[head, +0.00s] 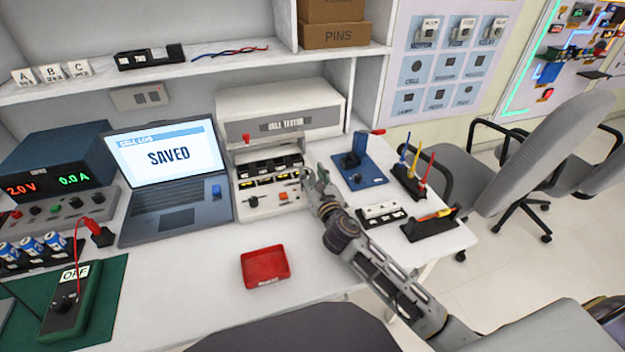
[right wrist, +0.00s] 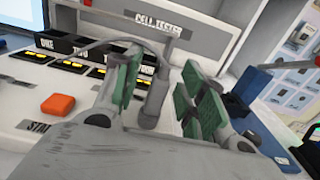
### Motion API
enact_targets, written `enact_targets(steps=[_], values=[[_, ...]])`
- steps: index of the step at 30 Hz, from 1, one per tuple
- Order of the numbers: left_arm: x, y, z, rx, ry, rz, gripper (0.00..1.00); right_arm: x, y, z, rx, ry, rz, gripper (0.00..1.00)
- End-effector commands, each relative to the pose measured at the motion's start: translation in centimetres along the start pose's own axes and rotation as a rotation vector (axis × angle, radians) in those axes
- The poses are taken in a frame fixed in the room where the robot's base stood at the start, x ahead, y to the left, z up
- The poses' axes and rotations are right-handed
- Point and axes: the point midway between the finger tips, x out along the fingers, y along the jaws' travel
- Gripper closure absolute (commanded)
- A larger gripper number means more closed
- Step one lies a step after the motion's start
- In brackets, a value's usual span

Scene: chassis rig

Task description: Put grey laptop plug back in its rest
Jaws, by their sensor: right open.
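The grey plug (right wrist: 155,98) stands roughly upright between the fingers of my right gripper (right wrist: 165,95) in the right wrist view, with a thin grey cable arching from it to the left. The green-padded fingers are open on either side, with a visible gap to the plug. Its lower end is by the white tester housing; I cannot tell whether it sits in a rest. In the head view my right gripper (head: 316,184) is at the right front of the cell tester (head: 285,122), and the plug cannot be made out. The laptop (head: 172,172) shows "SAVED". My left gripper is out of view.
An orange button (right wrist: 58,104) and labelled slots are left of the gripper. A blue fixture (head: 372,174), a black tool holder (head: 408,184) and a black-and-white block (head: 383,216) stand to the right. A red tray (head: 264,268) lies in front, with bare table around it.

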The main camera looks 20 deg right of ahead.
Motion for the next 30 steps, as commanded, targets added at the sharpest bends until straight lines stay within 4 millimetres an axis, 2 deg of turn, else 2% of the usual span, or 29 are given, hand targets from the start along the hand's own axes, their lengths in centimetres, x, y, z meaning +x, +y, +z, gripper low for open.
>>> enact_targets(steps=[5, 14, 30], values=[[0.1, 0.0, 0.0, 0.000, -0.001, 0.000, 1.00, 0.0, 0.0, 0.0, 0.000, 0.000, 0.000, 0.60], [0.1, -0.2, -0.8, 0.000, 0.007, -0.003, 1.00, 0.0, 0.0, 0.0, 0.000, 0.000, 0.000, 0.99], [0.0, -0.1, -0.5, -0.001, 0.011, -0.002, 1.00, 0.0, 0.0, 0.4, 0.000, -0.001, 0.000, 1.00]])
